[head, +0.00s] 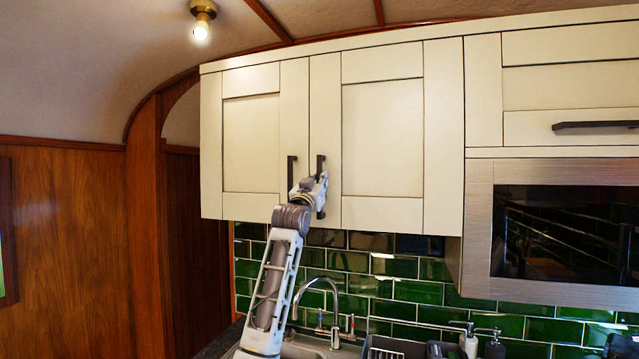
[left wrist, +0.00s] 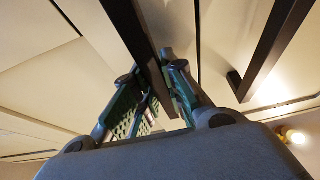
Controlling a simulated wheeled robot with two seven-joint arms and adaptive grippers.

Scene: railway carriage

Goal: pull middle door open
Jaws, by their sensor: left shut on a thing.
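The middle door (head: 382,130) is a cream panelled cabinet door and looks closed, flush with its neighbours. Its dark vertical bar handle (head: 321,163) is near its left edge. My left gripper (head: 321,190) is at the lower part of this handle and partly hides it. In the left wrist view, the fingers of my left gripper (left wrist: 158,95) are closed on the dark bar handle (left wrist: 135,35), one on each side. My right gripper is in neither view.
The left door (head: 250,140) is closed, and its handle (head: 291,173) is close beside my gripper; that handle also shows in the left wrist view (left wrist: 272,50). A microwave (head: 560,235) is at right. Below are a tap (head: 335,310), sink and green tiles (head: 410,290).

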